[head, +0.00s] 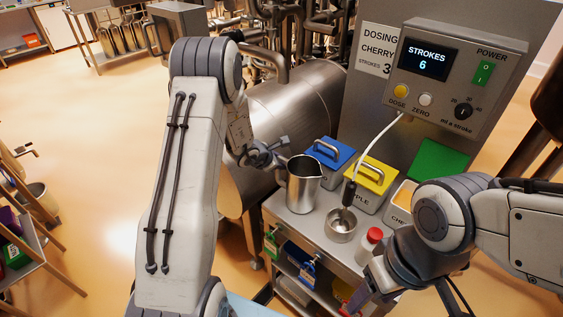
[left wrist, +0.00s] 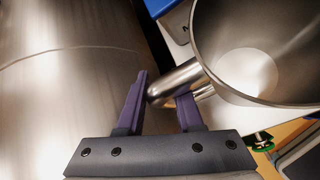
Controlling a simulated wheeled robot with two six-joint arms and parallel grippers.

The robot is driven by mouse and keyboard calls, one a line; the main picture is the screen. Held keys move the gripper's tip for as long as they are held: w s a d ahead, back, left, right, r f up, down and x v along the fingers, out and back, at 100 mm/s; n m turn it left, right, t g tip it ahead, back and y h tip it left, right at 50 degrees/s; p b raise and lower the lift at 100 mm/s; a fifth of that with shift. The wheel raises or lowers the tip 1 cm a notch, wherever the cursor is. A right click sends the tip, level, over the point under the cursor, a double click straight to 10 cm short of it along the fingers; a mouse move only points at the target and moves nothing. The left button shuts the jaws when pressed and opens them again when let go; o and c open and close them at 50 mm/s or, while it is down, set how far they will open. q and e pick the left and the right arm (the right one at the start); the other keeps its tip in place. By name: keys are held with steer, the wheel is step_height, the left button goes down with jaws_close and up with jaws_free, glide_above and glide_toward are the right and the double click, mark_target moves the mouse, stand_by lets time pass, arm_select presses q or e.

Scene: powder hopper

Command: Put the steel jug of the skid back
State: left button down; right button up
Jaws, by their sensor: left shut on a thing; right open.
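The steel jug (head: 304,187) is upright at the left end of the steel skid top (head: 312,228). I cannot tell whether its base touches the top. My left gripper (head: 270,160) is at the jug's left side, shut on its handle. In the left wrist view the jug (left wrist: 245,60) is at the upper right, its inside looks empty, and its handle (left wrist: 178,82) runs between the purple fingers of my left gripper (left wrist: 162,105). My right gripper (head: 372,290) is open near the skid's front edge, partly hidden by its own wrist.
A small steel cup (head: 341,226) with a hose-fed wand (head: 349,193) and a red-capped bottle (head: 369,245) stand right of the jug. Blue (head: 334,152) and yellow (head: 371,174) lidded bins stand behind. The panel display (head: 427,60) reads STROKES 6. A large steel drum (head: 300,105) is behind the left arm.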

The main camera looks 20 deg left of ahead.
arm_select(q)
steer(key=c, duration=0.5)
jaws_free()
steer(key=shift+c, duration=0.2)
